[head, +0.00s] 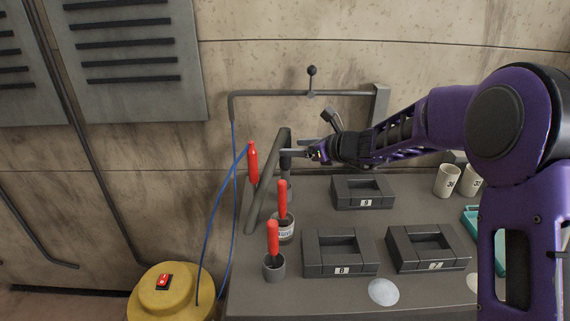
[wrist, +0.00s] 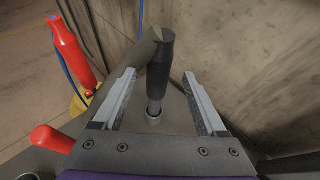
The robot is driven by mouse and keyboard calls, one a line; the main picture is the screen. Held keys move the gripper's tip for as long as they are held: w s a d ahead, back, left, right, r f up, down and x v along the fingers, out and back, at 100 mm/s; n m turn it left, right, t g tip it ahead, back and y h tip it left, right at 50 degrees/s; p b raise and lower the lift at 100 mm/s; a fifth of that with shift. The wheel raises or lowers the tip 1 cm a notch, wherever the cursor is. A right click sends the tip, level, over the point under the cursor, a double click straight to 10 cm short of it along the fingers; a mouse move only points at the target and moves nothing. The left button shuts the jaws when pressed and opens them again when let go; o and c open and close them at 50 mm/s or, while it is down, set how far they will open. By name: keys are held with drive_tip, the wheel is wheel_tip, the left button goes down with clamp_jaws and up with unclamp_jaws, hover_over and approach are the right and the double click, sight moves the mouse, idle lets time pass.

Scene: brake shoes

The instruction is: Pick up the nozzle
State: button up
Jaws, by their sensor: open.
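A red handle-like piece (head: 252,162) stands at the left edge of the bench, with a blue hose reaching its top; it looks like the nozzle, but I cannot tell for sure. It also shows at the upper left in the wrist view (wrist: 70,50). My gripper (head: 298,151) is open above the back left of the bench. In the wrist view, a black-handled upright piece (wrist: 161,62) stands between and beyond my open fingers (wrist: 158,98), with no visible grip on it. The red piece is outside the fingers, to their left.
A slanted grey bar (head: 262,195) stands beside the black piece. Two red-handled tools (head: 282,195) (head: 272,238) stand in cups in front. Dark numbered blocks (head: 340,268) and white cups (head: 447,180) occupy the bench. A yellow tank (head: 180,300) is at lower left, and the wall is close behind.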

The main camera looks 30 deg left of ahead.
drive_tip(key=x, duration=0.7)
drive_tip(key=shift+a+f, duration=0.2)
clamp_jaws()
